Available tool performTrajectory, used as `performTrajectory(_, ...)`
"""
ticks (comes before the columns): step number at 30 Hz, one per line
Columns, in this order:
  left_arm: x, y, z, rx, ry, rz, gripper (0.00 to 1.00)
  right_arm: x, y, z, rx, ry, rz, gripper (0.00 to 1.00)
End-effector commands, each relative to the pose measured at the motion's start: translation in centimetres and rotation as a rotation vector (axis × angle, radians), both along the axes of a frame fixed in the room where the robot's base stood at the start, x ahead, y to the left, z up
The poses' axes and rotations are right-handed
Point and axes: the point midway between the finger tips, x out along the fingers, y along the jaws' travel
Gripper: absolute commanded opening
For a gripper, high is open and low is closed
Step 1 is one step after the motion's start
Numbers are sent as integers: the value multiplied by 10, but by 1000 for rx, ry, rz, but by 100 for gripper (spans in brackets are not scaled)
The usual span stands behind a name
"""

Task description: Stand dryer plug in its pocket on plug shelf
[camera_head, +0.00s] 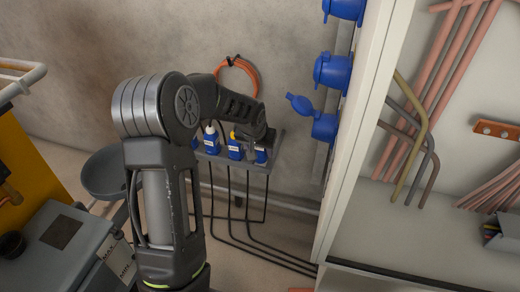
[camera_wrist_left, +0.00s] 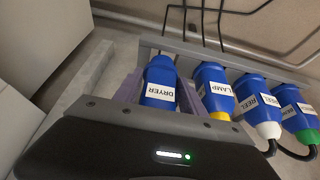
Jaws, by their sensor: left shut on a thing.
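The dryer plug (camera_wrist_left: 160,82) is blue with a white DRYER label. In the left wrist view it sits between the two fingers of my left gripper (camera_wrist_left: 158,92), which is shut on it. In the head view the dryer plug (camera_head: 261,156) is at the right end of the grey plug shelf (camera_head: 273,148), with my left gripper (camera_head: 266,138) over its top. It stands roughly in line with the other plugs. Its lower end is at the shelf, also in the left wrist view (camera_wrist_left: 236,60); I cannot tell how deep it sits. My right gripper is not in view.
The lamp plug (camera_wrist_left: 214,92) with a yellow end stands close beside it. The reel plug (camera_wrist_left: 257,104) and a green-ended plug (camera_wrist_left: 298,116) follow along the shelf. Black cables (camera_head: 247,215) hang below. A white cabinet frame (camera_head: 362,130) with blue sockets (camera_head: 332,72) stands to the right.

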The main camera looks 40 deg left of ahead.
Motion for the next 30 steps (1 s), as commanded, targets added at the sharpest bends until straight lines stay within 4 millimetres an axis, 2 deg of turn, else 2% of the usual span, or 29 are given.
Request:
performTrajectory(24, 0, 0, -25, 0, 0, 0, 0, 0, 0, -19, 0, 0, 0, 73)
performTrajectory(25, 0, 0, -24, 0, 0, 0, 50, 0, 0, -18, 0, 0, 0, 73)
performTrajectory(30, 0, 0, -23, 0, 0, 0, 64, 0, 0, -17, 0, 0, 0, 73)
